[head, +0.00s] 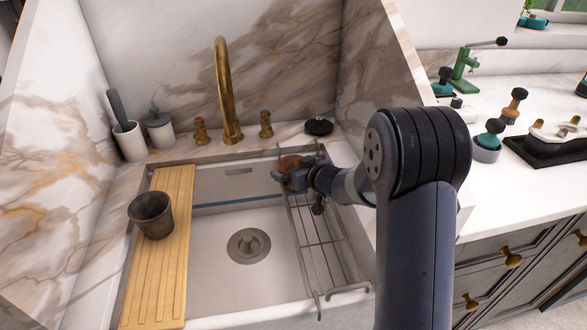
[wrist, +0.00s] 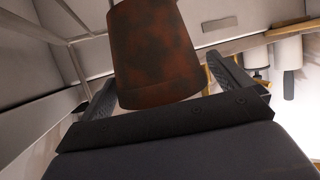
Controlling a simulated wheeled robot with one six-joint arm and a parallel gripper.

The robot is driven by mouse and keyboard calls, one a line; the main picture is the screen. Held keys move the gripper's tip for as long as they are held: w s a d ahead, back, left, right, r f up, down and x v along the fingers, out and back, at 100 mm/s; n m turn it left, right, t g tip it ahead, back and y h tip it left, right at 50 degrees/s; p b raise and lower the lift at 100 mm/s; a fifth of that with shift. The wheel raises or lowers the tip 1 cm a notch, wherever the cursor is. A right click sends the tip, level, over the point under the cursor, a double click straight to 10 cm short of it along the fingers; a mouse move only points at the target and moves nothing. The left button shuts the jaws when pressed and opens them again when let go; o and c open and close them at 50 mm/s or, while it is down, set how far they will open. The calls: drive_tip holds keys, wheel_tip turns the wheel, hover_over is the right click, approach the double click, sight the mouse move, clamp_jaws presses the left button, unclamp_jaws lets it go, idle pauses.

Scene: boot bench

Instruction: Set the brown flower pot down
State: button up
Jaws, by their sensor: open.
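The brown flower pot (head: 289,162) is at the back right of the sink, by the left edge of the wire rack (head: 318,228). My gripper (head: 291,178) is open around it and partly hides it in the head view. In the wrist view the rusty-brown pot (wrist: 155,52) lies between the two spread fingers. I cannot tell whether it touches a finger or what bears its weight. A second, dark grey-brown pot (head: 152,216) stands on the wooden board (head: 170,275) at the sink's left.
The sink basin (head: 210,275) with its drain is clear between board and rack. A brass faucet (head: 225,95) with two handles stands behind it. A black round object (head: 319,126) sits at the back right corner. Marble walls rise on both sides.

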drive_tip(key=p+v, duration=0.1)
drive_tip(key=v, duration=1)
drive_tip(key=shift+s, duration=0.15)
idle(0.8)
